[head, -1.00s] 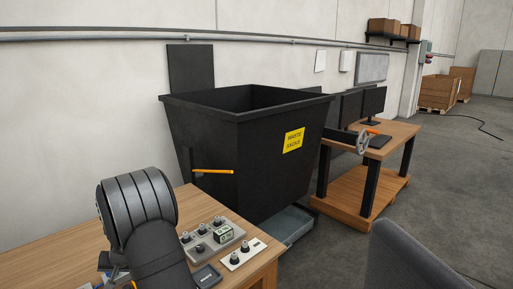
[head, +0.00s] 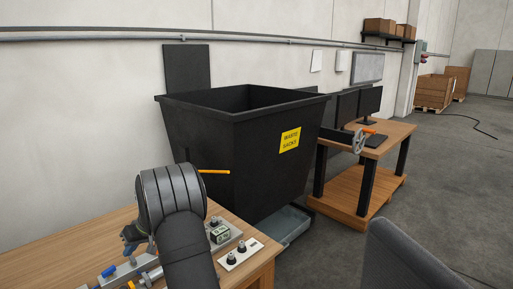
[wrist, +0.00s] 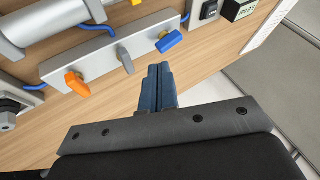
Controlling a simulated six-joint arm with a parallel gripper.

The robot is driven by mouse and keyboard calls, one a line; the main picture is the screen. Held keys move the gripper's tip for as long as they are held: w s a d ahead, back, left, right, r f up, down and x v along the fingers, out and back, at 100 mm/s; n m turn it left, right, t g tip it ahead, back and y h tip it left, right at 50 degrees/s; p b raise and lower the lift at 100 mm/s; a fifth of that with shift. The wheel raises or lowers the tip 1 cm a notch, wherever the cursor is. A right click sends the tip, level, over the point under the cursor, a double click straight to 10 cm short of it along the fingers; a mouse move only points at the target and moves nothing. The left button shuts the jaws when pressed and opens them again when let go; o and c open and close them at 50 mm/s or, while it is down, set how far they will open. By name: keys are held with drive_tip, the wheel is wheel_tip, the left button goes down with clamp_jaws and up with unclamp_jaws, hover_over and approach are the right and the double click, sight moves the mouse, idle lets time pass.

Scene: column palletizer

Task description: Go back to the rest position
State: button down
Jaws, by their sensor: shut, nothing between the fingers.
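My gripper (wrist: 158,88) shows in the wrist view with its blue fingers together and nothing between them. The fingertips point over the wooden bench top, just below a grey valve block.
The wooden bench (head: 80,240) carries a valve block (wrist: 108,55) with orange, grey and blue handles, and a button panel (head: 240,253). A black waste bin (head: 240,150) stands behind. A desk with monitors (head: 372,160) is at right; open floor lies beyond.

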drive_tip(key=a+r+n+g+h, duration=0.1)
drive_tip(key=a+r+n+h, duration=0.2)
drive_tip(key=a+r+n, duration=0.35)
wheel_tip(320, 180, up, 3)
drive_tip(key=n+t+h, duration=0.1)
drive_tip(key=n+h, duration=0.2)
drive_tip(key=n, duration=0.6)
hover_over(108, 269)
drive_tip(key=d, duration=0.1)
drive_tip(key=shift+w+r+m, duration=0.15)
drive_tip(key=shift+r+m, duration=0.05)
drive_tip(key=shift+m, duration=0.05)
